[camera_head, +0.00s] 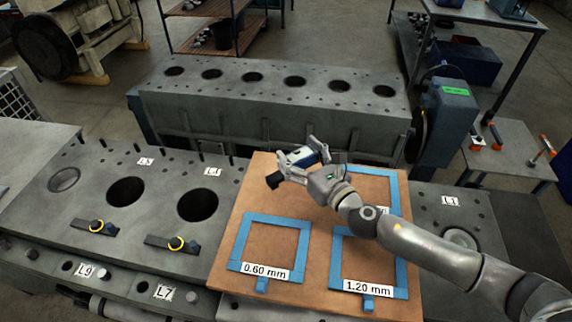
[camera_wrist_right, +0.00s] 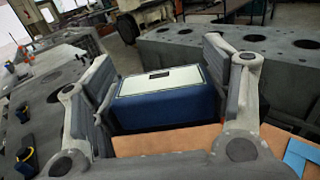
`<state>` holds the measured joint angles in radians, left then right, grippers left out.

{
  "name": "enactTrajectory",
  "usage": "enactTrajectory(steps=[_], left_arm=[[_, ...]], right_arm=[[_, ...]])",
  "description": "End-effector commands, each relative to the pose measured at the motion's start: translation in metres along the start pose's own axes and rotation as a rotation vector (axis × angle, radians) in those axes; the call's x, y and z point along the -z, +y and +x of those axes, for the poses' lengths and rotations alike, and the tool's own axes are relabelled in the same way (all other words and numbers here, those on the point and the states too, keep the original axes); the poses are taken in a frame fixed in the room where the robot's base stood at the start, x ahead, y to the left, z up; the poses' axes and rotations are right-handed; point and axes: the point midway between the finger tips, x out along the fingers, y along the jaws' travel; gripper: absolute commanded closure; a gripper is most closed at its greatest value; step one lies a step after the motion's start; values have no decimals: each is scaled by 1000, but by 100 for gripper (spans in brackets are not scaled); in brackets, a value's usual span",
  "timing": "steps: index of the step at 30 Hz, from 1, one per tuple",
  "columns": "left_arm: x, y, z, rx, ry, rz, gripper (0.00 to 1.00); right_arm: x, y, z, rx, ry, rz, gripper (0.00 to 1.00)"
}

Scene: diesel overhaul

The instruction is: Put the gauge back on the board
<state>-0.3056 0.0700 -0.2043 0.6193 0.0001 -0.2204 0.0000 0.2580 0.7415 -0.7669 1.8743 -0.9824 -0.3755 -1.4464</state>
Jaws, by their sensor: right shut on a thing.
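My right gripper (camera_head: 296,166) is shut on the gauge, a dark blue box with a pale top face (camera_head: 301,156). The gauge (camera_wrist_right: 168,95) sits between both fingers in the right wrist view. It is held above the upper part of the tan board (camera_head: 262,200). The board bears blue square outlines. The lower left one (camera_head: 240,245) is labelled 0.60 mm and the lower right one (camera_head: 401,275) is labelled 1.20 mm. Another outline (camera_head: 391,186) at the upper right is partly hidden by my right arm, with its label mostly covered. My left gripper is not in view.
The board lies on a grey engine block (camera_head: 95,185) with large bores. Two small tools with yellow rings (camera_head: 96,227) (camera_head: 176,244) lie left of the board. Another long block (camera_head: 250,90) stands behind. A small table with orange-handled tools (camera_head: 505,155) is at the right.

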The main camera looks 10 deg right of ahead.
Motion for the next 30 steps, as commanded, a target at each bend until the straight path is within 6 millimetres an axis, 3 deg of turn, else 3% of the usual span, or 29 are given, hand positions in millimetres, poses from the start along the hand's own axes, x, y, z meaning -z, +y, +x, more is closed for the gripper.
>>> enactTrajectory(steps=[6,17,22,30], left_arm=[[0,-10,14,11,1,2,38],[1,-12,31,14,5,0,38],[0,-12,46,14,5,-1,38],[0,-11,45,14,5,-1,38]], right_arm=[[37,0,33,1,-3,2,64],[68,-1,58,1,-1,3,64],[90,-1,56,1,-1,1,64],[91,-1,56,0,-2,0,64]])
